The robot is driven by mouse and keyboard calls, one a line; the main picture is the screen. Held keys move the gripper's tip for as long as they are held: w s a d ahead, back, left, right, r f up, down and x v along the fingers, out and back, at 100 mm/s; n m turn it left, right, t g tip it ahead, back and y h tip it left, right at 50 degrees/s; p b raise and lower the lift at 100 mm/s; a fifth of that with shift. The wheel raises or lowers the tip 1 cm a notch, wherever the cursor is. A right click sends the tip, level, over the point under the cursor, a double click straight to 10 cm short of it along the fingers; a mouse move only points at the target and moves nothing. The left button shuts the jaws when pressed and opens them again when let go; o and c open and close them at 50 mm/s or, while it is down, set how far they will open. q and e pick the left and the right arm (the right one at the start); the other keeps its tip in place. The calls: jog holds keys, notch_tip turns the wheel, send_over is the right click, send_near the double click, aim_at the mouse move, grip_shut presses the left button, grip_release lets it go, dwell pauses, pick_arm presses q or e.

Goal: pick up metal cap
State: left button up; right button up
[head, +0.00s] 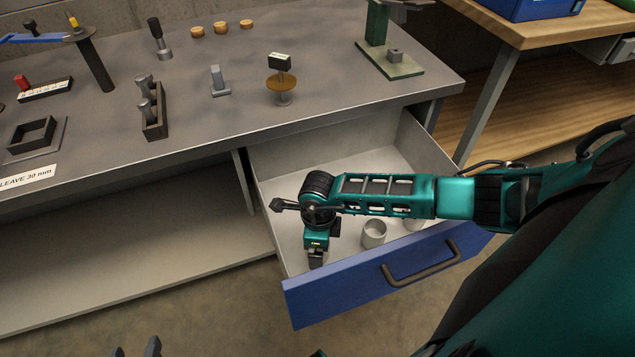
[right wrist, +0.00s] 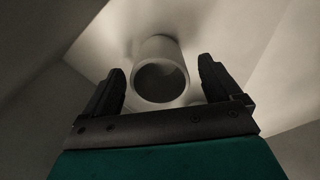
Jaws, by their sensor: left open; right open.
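A pale grey hollow metal cap (right wrist: 161,72) stands in the drawer, its dark round opening facing the right wrist view. My right gripper (right wrist: 162,85) is open, with one finger on either side of the cap in that view; I cannot tell whether they touch it. In the head view my right gripper (head: 317,257) points down into the open drawer (head: 300,163), near its front left, and hides what is below it.
The blue drawer front (head: 345,287) with its handle (head: 422,270) stands close to my right gripper. The grey workbench (head: 200,115) above holds a wooden-disc stand (head: 282,83), a dark block with metal pins (head: 153,112) and a green-based fixture (head: 392,64). Floor lies clear at lower left.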

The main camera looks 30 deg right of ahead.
jog(key=shift+f, duration=0.95)
pick_arm(q)
jog(key=shift+d, duration=0.2)
pick_arm(e)
jog(key=c, duration=1.3)
pick_arm(q)
jog(key=shift+w+a, duration=0.1)
jog(key=shift+w, duration=0.1)
pick_arm(e)
jog(key=shift+r, duration=0.15)
pick_arm(q)
jog(key=s+a+r+p, duration=0.1)
jog(key=p, duration=0.2)
jog(key=shift+a+r+p, duration=0.25)
jog(key=shift+r+p, duration=0.05)
jog(key=shift+p, duration=0.1)
pick_arm(e)
notch_tip(320, 180, up, 20)
jog(key=shift+f, duration=0.1)
